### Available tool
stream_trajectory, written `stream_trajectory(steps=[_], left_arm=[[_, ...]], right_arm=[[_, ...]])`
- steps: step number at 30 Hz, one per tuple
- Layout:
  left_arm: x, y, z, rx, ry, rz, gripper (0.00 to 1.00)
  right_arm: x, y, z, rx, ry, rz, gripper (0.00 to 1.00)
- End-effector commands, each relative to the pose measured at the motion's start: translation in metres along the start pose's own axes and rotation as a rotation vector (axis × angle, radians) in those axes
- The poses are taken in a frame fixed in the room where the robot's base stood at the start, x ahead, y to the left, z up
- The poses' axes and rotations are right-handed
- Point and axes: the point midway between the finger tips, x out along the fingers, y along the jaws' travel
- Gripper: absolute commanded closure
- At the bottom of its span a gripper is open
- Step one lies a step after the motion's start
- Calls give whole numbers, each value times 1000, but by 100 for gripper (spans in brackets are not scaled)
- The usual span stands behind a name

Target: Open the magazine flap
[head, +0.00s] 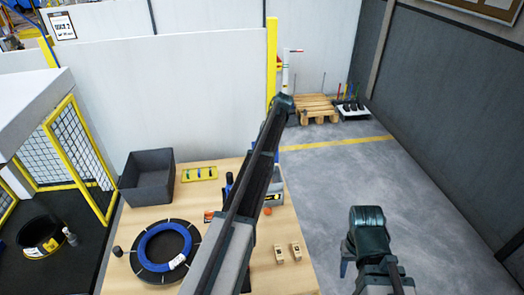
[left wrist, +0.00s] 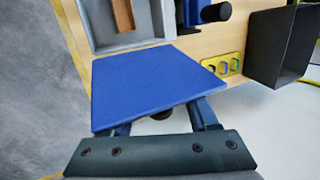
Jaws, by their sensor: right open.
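The magazine is a grey box (head: 299,192), largely hidden behind my left arm in the head view. In the left wrist view the grey box (left wrist: 99,32) has a brown piece inside. A flat blue panel (left wrist: 155,80), which looks like the flap, lies between the box and my left gripper (left wrist: 165,118). The left fingers are spread apart, their tips hidden under the panel, with a dark knob between them. I cannot tell whether they touch the panel. My right gripper (head: 347,268) is open and empty, right of the table over the floor.
The wooden table (head: 205,208) carries a black bin (head: 148,178), a yellow tool tray (head: 200,173), a blue coil (head: 148,245) on a black disc and small wooden blocks (head: 279,256). A yellow-framed mesh enclosure (head: 72,140) stands at left. The grey floor (head: 385,180) at right is clear.

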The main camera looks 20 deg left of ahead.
Motion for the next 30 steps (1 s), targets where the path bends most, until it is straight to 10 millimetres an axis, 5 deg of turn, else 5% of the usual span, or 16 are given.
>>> stream_trajectory(steps=[14, 30], left_arm=[[-20, -2, 0, 0, 0, -1, 40], [-106, -2, 0, 0, 0, -1, 40]], right_arm=[[-19, 2, 1, 2, 0, 0, 50], [-98, 9, 6, 15, -1, -3, 50]])
